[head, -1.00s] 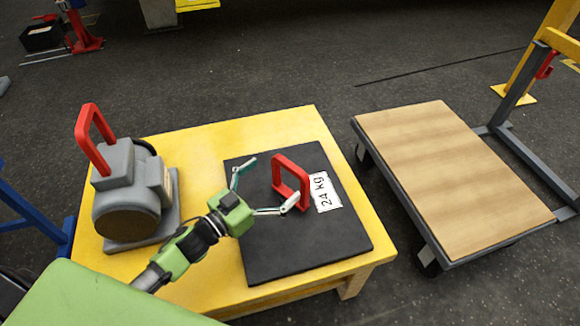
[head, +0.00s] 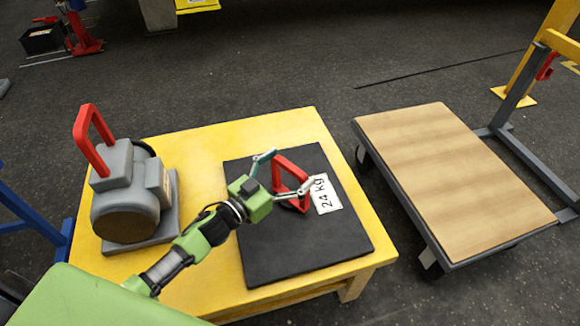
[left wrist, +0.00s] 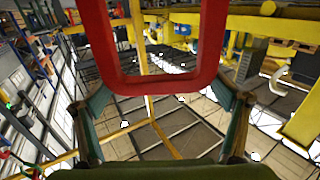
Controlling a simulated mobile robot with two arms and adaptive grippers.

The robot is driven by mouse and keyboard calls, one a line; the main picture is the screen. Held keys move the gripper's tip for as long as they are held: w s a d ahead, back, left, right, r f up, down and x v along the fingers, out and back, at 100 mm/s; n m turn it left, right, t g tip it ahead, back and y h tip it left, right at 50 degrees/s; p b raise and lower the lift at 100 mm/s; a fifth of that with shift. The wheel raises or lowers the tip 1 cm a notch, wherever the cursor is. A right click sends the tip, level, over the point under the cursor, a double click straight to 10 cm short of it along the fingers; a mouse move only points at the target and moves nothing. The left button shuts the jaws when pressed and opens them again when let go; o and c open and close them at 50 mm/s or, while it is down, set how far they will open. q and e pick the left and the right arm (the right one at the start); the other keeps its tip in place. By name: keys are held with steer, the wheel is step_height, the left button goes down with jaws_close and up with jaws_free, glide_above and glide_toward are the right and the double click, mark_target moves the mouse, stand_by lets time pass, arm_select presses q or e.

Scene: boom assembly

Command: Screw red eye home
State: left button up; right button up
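A red eye (head: 290,170), a square loop, stands upright on a black plate (head: 285,255) marked "24 kg" on the yellow table. My left gripper (head: 284,174) is open, with one finger on each side of the red eye. In the left wrist view the red eye (left wrist: 152,82) is large between the two spread fingers, with a gap on both sides. The eye's base is partly hidden by the gripper. My right gripper is not in view.
A grey motor (head: 125,200) with its own red loop (head: 90,135) stands on the yellow table (head: 225,135) at the left. A wooden-topped cart (head: 450,175) stands to the right, apart from the table. Dark floor lies around them.

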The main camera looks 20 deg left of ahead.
arm_select(q)
steer(key=shift+m+h, duration=0.3)
steer(key=shift+h, duration=0.2)
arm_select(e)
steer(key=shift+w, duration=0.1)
arm_select(q)
steer(key=shift+w+a+r+m+g+h+p, duration=0.1)
steer(key=shift+m+g+h+p, duration=0.2)
steer(key=shift+m+g+h, duration=0.5)
steer(key=shift+g+h, duration=0.1)
steer(key=shift+h, duration=0.1)
steer(key=shift+m+g+h, duration=0.4)
steer(key=shift+h, duration=0.1)
steer(key=shift+m+g+h, duration=0.3)
steer(key=shift+h, duration=0.1)
steer(key=m+g+h+b, duration=0.2)
steer(key=g, duration=0.1)
steer(key=shift+m, duration=0.3)
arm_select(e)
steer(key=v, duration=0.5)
arm_select(q)
steer(key=o, duration=0.9)
